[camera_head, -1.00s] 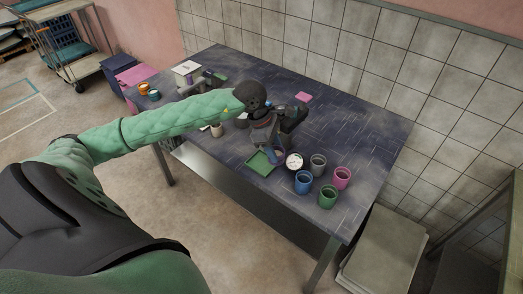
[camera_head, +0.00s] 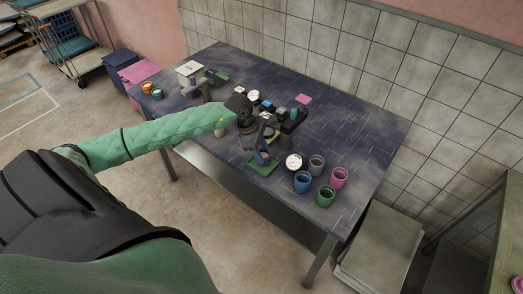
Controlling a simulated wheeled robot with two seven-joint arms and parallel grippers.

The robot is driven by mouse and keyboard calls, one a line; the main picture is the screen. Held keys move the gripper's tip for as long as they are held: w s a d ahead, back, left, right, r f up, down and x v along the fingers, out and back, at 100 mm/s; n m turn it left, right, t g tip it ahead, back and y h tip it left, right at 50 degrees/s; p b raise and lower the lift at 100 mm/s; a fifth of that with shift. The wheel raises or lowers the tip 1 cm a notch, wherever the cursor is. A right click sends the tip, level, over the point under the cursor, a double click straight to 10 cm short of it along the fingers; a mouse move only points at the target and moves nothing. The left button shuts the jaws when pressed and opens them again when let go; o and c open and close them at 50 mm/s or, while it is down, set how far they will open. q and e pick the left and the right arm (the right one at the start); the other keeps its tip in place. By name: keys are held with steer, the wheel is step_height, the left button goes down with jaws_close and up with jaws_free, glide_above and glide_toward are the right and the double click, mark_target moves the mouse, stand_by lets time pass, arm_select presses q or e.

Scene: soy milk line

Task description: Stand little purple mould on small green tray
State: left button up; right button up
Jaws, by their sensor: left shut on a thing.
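The small green tray (camera_head: 255,170) lies flat on the dark blue table, near its front edge. My left gripper (camera_head: 263,150) points down over the tray. It is shut on the little purple mould (camera_head: 262,159), which looks bluish-purple and sits at or just above the tray. The fingers and wrist hide part of the mould, and I cannot tell if it touches the tray. My right gripper is not in view.
Right of the tray stand a white round-topped item (camera_head: 294,162), a grey cup (camera_head: 316,165), a blue cup (camera_head: 302,182), a pink cup (camera_head: 339,178) and a green cup (camera_head: 325,196). A pink block (camera_head: 303,99) lies behind. The table's right side is clear.

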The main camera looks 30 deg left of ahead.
arm_select(q)
steer(key=shift+f, duration=0.6)
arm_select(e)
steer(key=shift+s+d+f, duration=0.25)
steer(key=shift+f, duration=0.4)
arm_select(q)
steer(key=shift+f, duration=0.1)
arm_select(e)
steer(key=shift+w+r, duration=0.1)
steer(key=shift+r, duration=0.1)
arm_select(q)
steer(key=o, duration=1)
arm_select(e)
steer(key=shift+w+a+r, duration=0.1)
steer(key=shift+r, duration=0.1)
